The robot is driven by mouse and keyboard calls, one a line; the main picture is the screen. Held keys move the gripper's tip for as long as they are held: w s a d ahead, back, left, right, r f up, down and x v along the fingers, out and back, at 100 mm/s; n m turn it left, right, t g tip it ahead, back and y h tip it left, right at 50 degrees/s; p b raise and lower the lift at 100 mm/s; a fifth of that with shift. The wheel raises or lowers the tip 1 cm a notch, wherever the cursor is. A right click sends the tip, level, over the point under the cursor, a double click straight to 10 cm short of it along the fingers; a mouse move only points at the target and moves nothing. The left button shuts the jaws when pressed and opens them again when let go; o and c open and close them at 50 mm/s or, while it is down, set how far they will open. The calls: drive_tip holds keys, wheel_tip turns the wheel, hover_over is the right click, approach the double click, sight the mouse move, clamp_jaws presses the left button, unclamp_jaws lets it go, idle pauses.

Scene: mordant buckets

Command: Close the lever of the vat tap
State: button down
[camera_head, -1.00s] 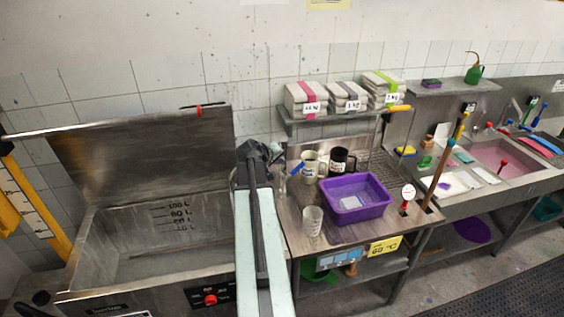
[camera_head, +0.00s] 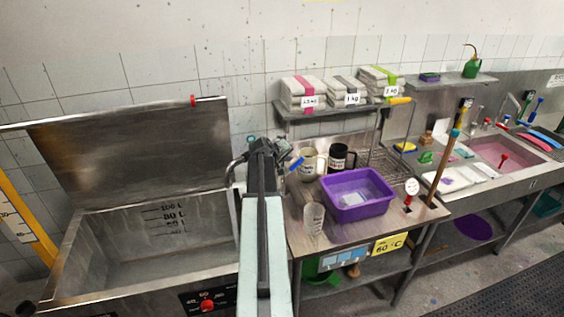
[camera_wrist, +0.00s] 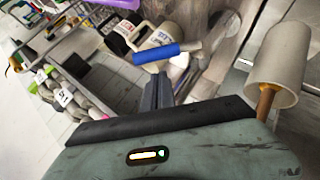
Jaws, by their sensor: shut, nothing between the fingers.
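A blue cylindrical lever grip (camera_head: 297,163) shows just right of my gripper, beside the vat (camera_head: 90,300); the tap body it belongs to is mostly hidden behind my arm. In the wrist view the blue grip (camera_wrist: 155,53) sits on a short pale metal rod, just beyond my fingers. My gripper (camera_head: 262,146) is shut and empty, above the gap between the vat and the steel bench. In the wrist view its dark fingers (camera_wrist: 158,90) point toward the blue grip; I cannot tell whether they touch it.
The vat's lid (camera_head: 130,150) stands raised. A shelf with packets (camera_head: 300,92) hangs above. A pale cylinder (camera_wrist: 278,60) shows close in the wrist view.

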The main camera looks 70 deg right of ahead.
drive_tip(key=shift+s+d+f+b, duration=0.2)
drive_tip(key=shift+s+f+b, duration=0.15)
drive_tip(key=shift+s+f, duration=0.4)
